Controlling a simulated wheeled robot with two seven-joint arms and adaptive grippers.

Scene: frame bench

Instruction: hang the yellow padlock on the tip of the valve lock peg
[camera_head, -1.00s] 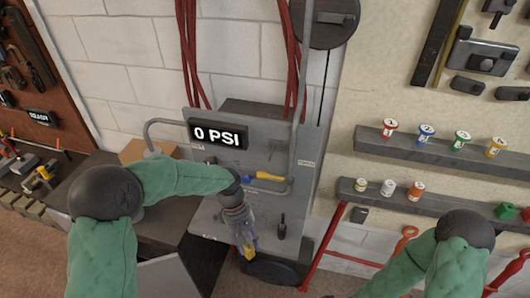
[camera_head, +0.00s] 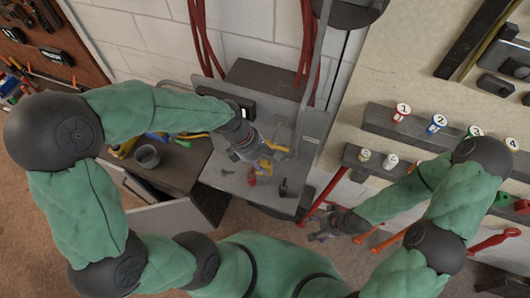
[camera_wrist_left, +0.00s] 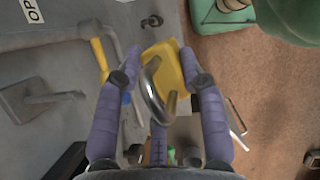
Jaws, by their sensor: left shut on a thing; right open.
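The yellow padlock (camera_wrist_left: 169,66) is between the fingers of my left gripper (camera_wrist_left: 160,62), which is shut on its body. Its silver shackle (camera_wrist_left: 154,90) points back toward the wrist camera. In the head view the left gripper (camera_head: 261,157) holds the padlock (camera_head: 265,167) in front of the grey valve panel, near the yellow valve handle (camera_head: 276,146). The handle also shows in the left wrist view (camera_wrist_left: 100,58), left of the padlock and apart from it. A grey rod on a square plate (camera_wrist_left: 42,100), possibly the lock peg, lies farther left. My right gripper (camera_head: 318,238) is open and empty.
A red item (camera_head: 252,177) and a dark upright item (camera_head: 283,187) stand on the panel's grey base. A dark bench with a cup (camera_head: 147,156) is at left.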

